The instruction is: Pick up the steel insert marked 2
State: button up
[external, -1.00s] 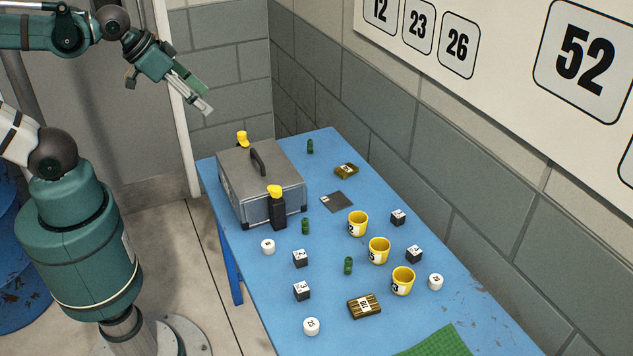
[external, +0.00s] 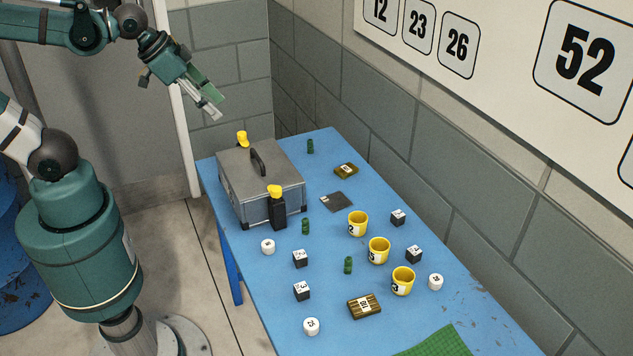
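Several small dark cubes with white labelled tops stand on the blue table, and these may be the steel inserts. One cube (external: 300,258) is at the left, with another cube (external: 302,292) nearer the front. A third cube (external: 398,217) and a fourth cube (external: 414,254) are to the right of the yellow cups. Their marks are too small to read surely, so I cannot tell which bears 2. My gripper (external: 213,105) is high above the table's far left end, well away from the cubes. Nothing shows in it; whether its fingers are apart is unclear.
A grey case (external: 240,180) with a handle stands at the table's far left. Yellow cups (external: 379,251), white round pieces (external: 311,326), green pieces (external: 348,265) and a brown block (external: 364,306) are spread around. A green mat (external: 435,343) lies in front. The wall (external: 480,205) borders the right side.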

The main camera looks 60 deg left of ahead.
jog(key=w+d+f+m+g+h, duration=0.1)
jog(key=w+d+f+m+g, duration=0.1)
jog(key=w+d+f+m, duration=0.4)
jog(key=m+g+h+b, duration=0.3)
jog(key=m+g, duration=0.2)
jog(key=m, duration=0.5)
send_near(299, 253)
jog(key=shift+d+f+m, duration=0.35)
jog(key=shift+f+m, duration=0.05)
jog(key=shift+f, duration=0.35)
jog(key=shift+s+f, duration=0.1)
jog(key=shift+x, duration=1.2)
jog(key=shift+d+f, duration=0.1)
jog(key=shift+b+x, duration=0.7)
jog(key=shift+x, duration=1.8)
